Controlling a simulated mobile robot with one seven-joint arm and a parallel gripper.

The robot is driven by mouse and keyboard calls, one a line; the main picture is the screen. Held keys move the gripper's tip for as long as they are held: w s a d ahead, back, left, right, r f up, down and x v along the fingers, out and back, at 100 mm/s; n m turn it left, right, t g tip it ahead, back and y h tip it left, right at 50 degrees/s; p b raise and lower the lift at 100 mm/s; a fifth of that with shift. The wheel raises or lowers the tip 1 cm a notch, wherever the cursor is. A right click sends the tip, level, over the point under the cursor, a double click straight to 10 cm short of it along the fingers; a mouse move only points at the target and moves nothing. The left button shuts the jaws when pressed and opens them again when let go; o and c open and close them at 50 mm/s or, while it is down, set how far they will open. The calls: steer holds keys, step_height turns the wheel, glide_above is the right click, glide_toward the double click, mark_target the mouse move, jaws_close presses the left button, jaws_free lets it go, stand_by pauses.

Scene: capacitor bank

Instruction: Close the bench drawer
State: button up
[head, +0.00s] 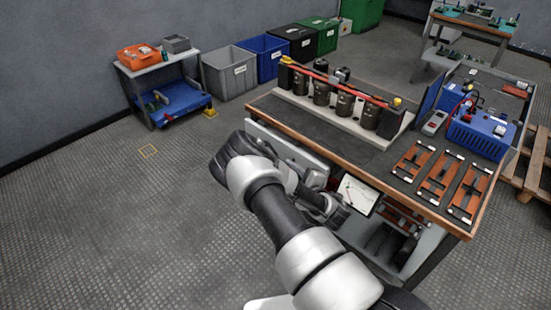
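The workbench (455,218) has a dark top with a wooden edge. A long pale panel (285,146), which looks like the drawer front, runs under the left part of the front edge. It appears to stand out a little from the bench, but my arm hides its lower and right parts, so I cannot tell how far. My gripper (343,208) is low in front of the bench, right of the panel, beyond my bent elbow. Its fingers are too small and covered to read. I cannot tell whether it touches the drawer.
A white sheet with a dark border (358,195) shows below the bench edge beside my gripper. A lower shelf (388,245) holds dark items. Capacitors (345,105), a blue power unit (480,135) and copper-coloured frames (440,177) stand on top.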

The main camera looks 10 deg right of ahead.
steer(key=b+x, duration=0.2)
steer(key=x, duration=0.9)
steer(key=shift+w+f, duration=0.1)
steer(key=shift+w, duration=0.15)
jaws_close()
